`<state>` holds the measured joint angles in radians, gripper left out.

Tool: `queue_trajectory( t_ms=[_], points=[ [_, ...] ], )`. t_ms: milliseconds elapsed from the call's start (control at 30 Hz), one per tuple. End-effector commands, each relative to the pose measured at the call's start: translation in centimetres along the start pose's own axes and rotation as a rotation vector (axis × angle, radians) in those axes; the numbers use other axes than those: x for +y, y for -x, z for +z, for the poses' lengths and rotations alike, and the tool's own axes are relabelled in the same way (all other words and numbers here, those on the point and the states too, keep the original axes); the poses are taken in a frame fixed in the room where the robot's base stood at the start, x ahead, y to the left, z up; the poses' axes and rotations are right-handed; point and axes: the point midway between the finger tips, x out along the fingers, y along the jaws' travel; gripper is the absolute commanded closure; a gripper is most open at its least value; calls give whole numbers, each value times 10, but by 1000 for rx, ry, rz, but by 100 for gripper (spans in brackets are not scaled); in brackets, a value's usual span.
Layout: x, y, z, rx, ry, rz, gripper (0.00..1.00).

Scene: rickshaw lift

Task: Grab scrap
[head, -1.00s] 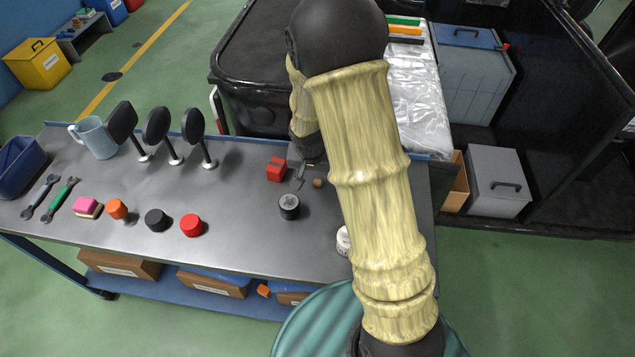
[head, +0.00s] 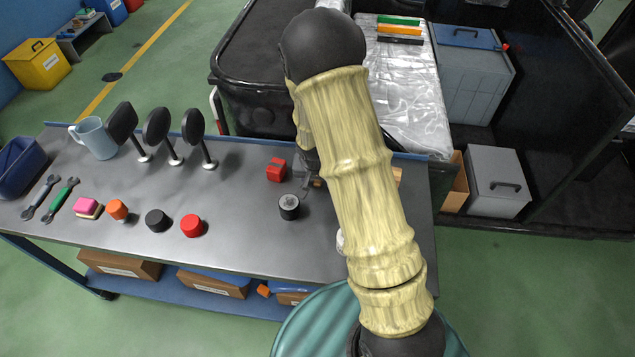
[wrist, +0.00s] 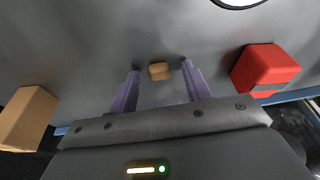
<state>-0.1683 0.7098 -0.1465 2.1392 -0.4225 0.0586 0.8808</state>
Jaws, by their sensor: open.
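A small tan wooden piece, likely the scrap (wrist: 159,71), lies on the grey bench top. In the wrist view it sits between and slightly beyond the two purple fingertips of my gripper (wrist: 160,72), with clear space on both sides. My gripper is open and empty, low over the bench.
A red block (wrist: 265,68) is close to the right finger in the wrist view. A larger wooden block (wrist: 27,117) is at left there. A black round weight (head: 289,207) stands near my gripper. Several mirrors, a mug (head: 95,138) and knobs occupy the bench's left part.

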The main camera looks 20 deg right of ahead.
Motion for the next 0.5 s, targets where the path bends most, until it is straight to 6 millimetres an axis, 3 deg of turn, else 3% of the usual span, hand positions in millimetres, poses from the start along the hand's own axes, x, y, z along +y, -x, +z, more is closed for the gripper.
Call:
queue_trajectory(
  t_ms=[367, 500],
  points=[
    [0, 0, 0, -1, 1, 0, 51],
    [0, 0, 0, -1, 1, 0, 79]
  ],
)
